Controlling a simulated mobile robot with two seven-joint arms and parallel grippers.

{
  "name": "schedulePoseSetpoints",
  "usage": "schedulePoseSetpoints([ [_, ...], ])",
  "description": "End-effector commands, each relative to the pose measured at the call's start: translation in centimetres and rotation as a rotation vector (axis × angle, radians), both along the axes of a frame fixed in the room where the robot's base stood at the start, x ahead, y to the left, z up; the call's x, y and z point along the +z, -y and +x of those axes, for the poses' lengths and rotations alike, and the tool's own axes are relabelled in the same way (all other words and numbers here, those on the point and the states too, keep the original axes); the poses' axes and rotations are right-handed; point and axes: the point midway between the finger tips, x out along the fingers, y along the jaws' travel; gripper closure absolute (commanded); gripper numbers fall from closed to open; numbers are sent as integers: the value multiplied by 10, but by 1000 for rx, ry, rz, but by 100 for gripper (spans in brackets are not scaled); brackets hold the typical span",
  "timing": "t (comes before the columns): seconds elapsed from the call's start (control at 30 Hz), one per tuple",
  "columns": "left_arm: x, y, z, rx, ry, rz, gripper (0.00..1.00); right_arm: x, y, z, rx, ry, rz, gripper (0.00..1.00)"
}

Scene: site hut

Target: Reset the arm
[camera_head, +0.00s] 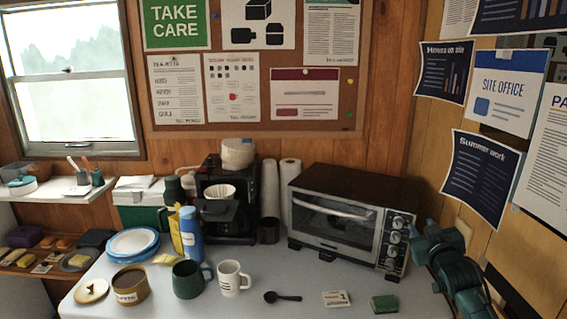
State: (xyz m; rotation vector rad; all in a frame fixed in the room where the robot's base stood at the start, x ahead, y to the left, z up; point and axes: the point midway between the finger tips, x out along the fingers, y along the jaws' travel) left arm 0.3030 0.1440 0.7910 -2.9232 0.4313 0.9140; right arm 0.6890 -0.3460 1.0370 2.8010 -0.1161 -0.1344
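My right arm comes in at the lower right, dark green with grey and blue parts. Its end, with the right gripper (422,230), is raised beside the right side of the toaster oven (338,222), near the wood wall. Nothing is seen held in it, but the fingers are too small and dark to tell open from shut. My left arm and gripper are not in view.
On the white table (340,275) stand a green mug (188,280), a white mug (230,279), a brown canister (130,287), a blue bottle (191,236) and a coffee maker (226,200).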

Motion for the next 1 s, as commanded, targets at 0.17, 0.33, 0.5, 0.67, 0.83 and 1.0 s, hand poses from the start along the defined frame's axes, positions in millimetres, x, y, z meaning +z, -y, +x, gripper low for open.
schedulePoseSetpoints([
  [0.17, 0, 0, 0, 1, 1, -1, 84, -76, -40, -45, 65, -102, 19, 67],
  [0.33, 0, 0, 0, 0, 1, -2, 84, -146, -84, -110, 133, -209, 56, 67],
  [0.5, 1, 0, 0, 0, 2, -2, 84, -210, -136, -210, 205, -341, 132, 67],
  [0.67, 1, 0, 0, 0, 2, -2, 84, -239, -174, -303, 246, -452, 221, 67],
  [0.83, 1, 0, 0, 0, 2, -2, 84, -245, -196, -365, 259, -524, 288, 67],
  [1.0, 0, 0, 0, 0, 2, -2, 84, -245, -203, -386, 261, -549, 312, 67],
])
